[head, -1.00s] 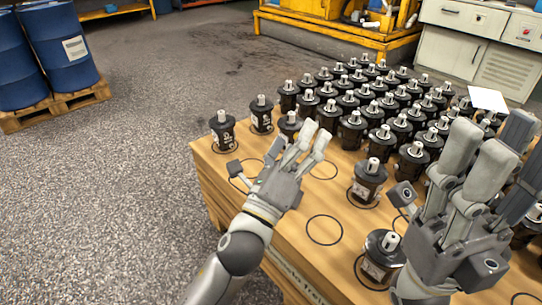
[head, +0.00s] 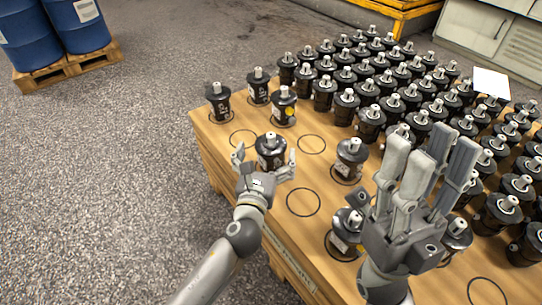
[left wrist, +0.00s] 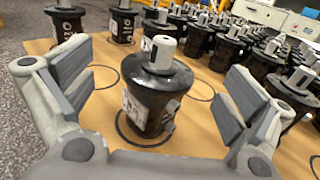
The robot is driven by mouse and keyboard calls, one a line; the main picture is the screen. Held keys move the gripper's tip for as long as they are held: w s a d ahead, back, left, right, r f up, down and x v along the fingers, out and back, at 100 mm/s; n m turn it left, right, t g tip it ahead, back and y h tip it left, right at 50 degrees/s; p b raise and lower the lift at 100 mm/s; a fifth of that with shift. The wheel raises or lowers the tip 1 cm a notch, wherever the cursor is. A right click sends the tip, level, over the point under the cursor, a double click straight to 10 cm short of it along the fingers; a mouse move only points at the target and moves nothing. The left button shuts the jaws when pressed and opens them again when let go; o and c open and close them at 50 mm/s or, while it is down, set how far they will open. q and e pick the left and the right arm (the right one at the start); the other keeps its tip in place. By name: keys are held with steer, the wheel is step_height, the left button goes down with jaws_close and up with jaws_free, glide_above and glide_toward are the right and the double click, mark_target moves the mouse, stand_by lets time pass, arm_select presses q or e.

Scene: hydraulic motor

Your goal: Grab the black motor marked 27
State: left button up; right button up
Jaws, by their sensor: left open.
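A black motor (head: 270,152) with a silver shaft stands upright on the wooden table (head: 330,262). My left gripper (head: 266,159) is open, with its fingers on either side of this motor. The left wrist view shows the motor (left wrist: 155,95) between the spread pads, with gaps on both sides. A white label shows on its left side, too edge-on to read. I cannot tell which motor carries 27. Other labelled motors (head: 219,102) (head: 258,87) stand behind it. My right gripper (head: 425,150) is open and empty, fingers up, above the table's right part.
Two motors (head: 350,160) (head: 346,232) stand to the right. Dense rows of motors fill the table's back and right. Empty marked circles (head: 303,202) leave free room. Blue barrels (head: 75,22) stand on a pallet.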

mark_target(270, 141)
arm_select(q)
steer(key=w+b, duration=0.1)
steer(key=w, duration=0.1)
steer(key=w+d+b, duration=0.1)
steer(key=w, duration=0.2)
steer(key=shift+r, duration=0.2)
steer(key=shift+s, duration=0.1)
steer(key=c, duration=2.2)
steer(key=shift+d+r, duration=0.1)
steer(key=shift+r, duration=0.2)
